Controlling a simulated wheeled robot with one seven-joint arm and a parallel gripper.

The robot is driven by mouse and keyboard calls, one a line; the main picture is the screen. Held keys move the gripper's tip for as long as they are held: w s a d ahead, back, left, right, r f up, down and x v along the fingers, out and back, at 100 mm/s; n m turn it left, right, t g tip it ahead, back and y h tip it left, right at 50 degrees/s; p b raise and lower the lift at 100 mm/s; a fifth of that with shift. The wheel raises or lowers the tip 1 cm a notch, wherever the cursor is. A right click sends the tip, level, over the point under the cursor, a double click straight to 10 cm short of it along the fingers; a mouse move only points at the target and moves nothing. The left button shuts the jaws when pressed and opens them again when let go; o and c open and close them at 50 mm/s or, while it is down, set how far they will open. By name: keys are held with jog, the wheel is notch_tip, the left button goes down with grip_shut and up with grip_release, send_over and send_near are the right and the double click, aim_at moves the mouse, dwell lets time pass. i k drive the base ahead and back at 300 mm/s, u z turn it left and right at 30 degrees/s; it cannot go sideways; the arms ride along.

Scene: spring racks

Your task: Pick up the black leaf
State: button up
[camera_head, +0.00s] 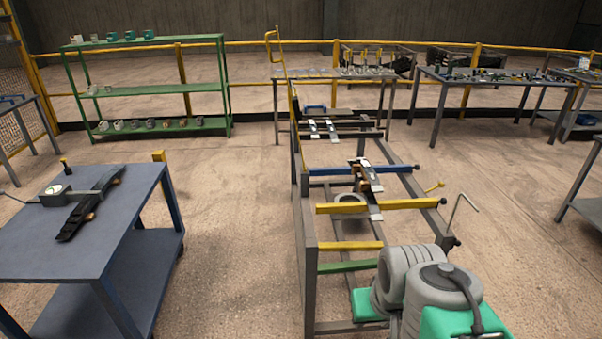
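A long, dark, slightly curved leaf (77,216) lies slantwise on the grey-blue table (40,252) at the left. Its near end looks black and ridged; its far part looks dark grey. Small brown pieces show beside or under it. A grey part with a round, pale, dial-like top (55,190) sits against its left side; I cannot tell whether they are joined. My gripper is not in view.
A metal frame rack (310,250) with coloured bars stands at centre, with bulky grey ribbed bodies (395,275) at its near right. A green shelf (150,88) and parts-covered tables (490,82) stand behind. Bare floor (235,220) lies between the left table and the rack.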

aim_at(375, 186)
jog(key=u, duration=0.2)
jog(key=i, duration=1.65)
